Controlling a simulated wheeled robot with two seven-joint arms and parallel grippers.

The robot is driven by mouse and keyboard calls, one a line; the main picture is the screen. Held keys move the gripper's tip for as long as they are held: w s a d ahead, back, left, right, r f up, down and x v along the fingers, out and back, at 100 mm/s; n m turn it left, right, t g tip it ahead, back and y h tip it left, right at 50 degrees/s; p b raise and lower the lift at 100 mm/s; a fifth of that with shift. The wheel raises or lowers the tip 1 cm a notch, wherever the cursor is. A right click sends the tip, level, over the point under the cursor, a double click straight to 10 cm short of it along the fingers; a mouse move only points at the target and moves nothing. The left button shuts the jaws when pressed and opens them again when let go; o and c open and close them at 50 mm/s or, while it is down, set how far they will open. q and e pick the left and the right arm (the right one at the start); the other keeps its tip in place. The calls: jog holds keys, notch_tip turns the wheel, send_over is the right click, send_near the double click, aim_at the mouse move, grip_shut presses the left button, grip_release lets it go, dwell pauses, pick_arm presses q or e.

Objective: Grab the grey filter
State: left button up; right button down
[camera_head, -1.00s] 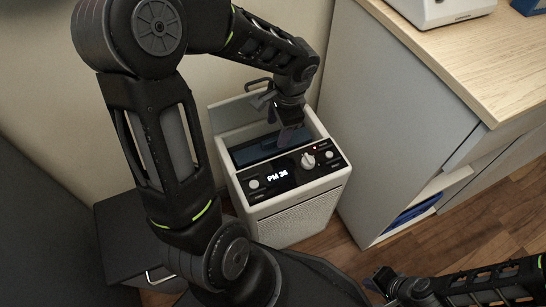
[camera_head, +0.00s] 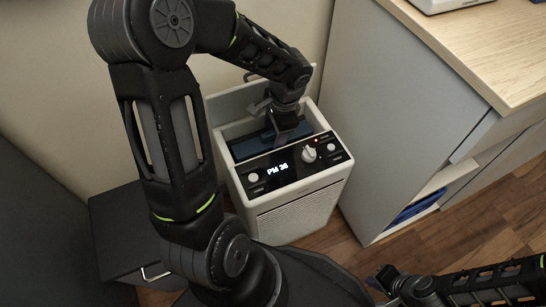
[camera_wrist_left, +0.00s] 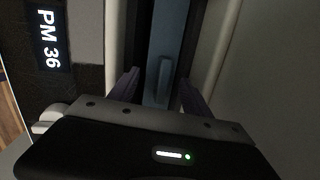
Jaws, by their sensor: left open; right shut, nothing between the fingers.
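The grey filter (camera_head: 249,148) sits inside the open top of a white air purifier (camera_head: 297,211). In the left wrist view the filter (camera_wrist_left: 177,38) is a blue-grey panel with a raised upright tab (camera_wrist_left: 165,82). My left gripper (camera_head: 284,131) points down into the purifier's opening. In the left wrist view its two fingers (camera_wrist_left: 160,92) are apart, one on each side of the tab, with gaps between. Their depth relative to the tab is hard to judge. My right gripper (camera_head: 384,279) is shut and empty at the lower right, away from the purifier.
The purifier's front panel has a knob (camera_head: 309,154) and a lit display (camera_head: 278,170). Its lid (camera_head: 235,103) stands raised behind the opening. A grey cabinet (camera_head: 395,110) stands close on the right. A dark low cabinet (camera_head: 118,225) is at the left.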

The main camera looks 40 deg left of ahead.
pick_arm(q)
jog(key=shift+a+f, duration=0.15)
jog(key=shift+f, duration=0.6)
grip_shut()
dwell(0.4)
